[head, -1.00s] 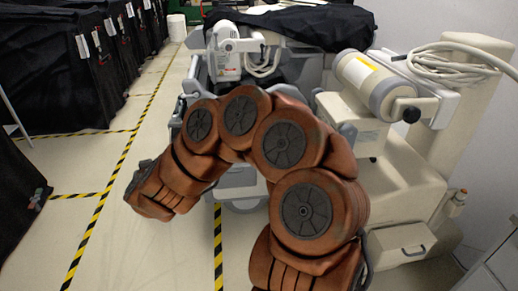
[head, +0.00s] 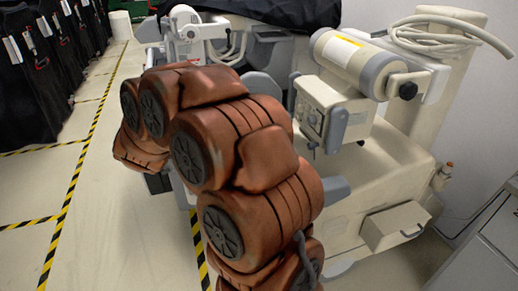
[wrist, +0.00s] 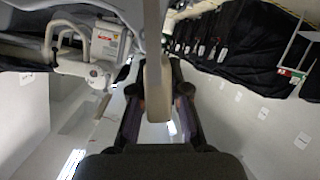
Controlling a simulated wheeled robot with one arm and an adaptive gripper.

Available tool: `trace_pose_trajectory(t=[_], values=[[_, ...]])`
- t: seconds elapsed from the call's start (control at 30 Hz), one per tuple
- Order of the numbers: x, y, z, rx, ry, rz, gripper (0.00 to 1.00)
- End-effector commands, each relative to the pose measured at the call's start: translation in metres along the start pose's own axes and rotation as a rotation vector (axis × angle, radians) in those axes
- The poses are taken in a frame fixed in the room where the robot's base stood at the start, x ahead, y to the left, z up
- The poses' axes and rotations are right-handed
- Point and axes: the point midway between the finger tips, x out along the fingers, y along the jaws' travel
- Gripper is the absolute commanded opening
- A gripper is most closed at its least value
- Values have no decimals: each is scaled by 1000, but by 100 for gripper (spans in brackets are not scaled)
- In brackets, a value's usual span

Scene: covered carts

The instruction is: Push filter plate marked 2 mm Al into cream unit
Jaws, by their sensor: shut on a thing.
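A cream unit (head: 385,185) on a wheeled base stands at the right in the head view. It carries a cream and grey cylinder (head: 342,54) with a yellow stripe. A boxy cream head (head: 322,110) with grey sides hangs below the cylinder. My gripper (wrist: 157,92) shows in the wrist view, shut on a narrow grey and beige thing (wrist: 153,45) seen nearly edge-on. It looks like the filter plate, but no marking is readable. In the head view my arm hides my gripper and the held thing.
A second grey-white machine (head: 187,32) stands behind my arm, with a black cover (head: 285,12) beside it. Black-covered carts (head: 35,75) line the left. Grey drawers (head: 485,250) stand at the lower right. The taped floor at left (head: 110,200) is clear.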

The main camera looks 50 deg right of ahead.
Motion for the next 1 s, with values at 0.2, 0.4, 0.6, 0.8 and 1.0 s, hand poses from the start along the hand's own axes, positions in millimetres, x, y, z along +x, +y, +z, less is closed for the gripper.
trace_pose_trajectory(t=[0.2, 0.4, 0.6, 0.8, 1.0], values=[[30, 59, 18, -143, -10, 100, 0], [53, 113, 39, -321, -26, 188, 0], [74, 169, 71, -544, -40, 283, 0], [96, 222, 116, -781, -57, 380, 0], [116, 267, 174, -980, -79, 473, 0]])
